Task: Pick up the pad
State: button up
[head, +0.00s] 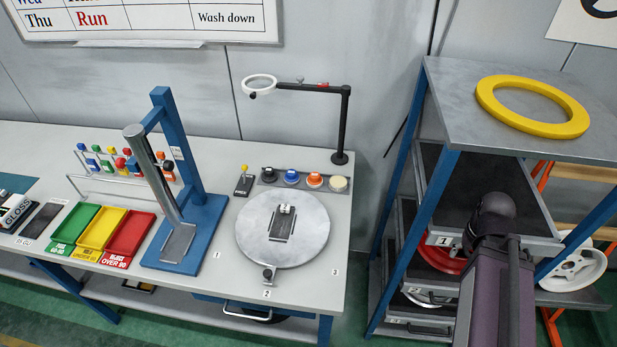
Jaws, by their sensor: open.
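No one item shows plainly as the pad. Small round pieces stand in a row on a dark strip at the back of the bench in the head view: a black one (268,173), a blue one (291,176), an orange one (314,180) and a cream, pad-like disc (338,184) at the right end. A flat dark grey rectangle (41,219) lies at the far left, beside a block marked GLOSS (16,212). Part of my arm shows at the lower right, in front of the rack. My gripper is not in view.
A round grey turntable (283,248) bears a small dark block (282,223). A black post with a ring magnifier (259,84) rises behind it. A blue stand (187,220) and green, yellow and red trays (130,235) are left. A shelf rack (445,100) carries a yellow ring (533,107).

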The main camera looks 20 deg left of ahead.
aim_at(292, 179)
jog(key=z, duration=0.4)
jog(key=k, duration=0.8)
jog(key=u, duration=1.55)
jog(key=i, duration=1)
jog(key=u, duration=0.1)
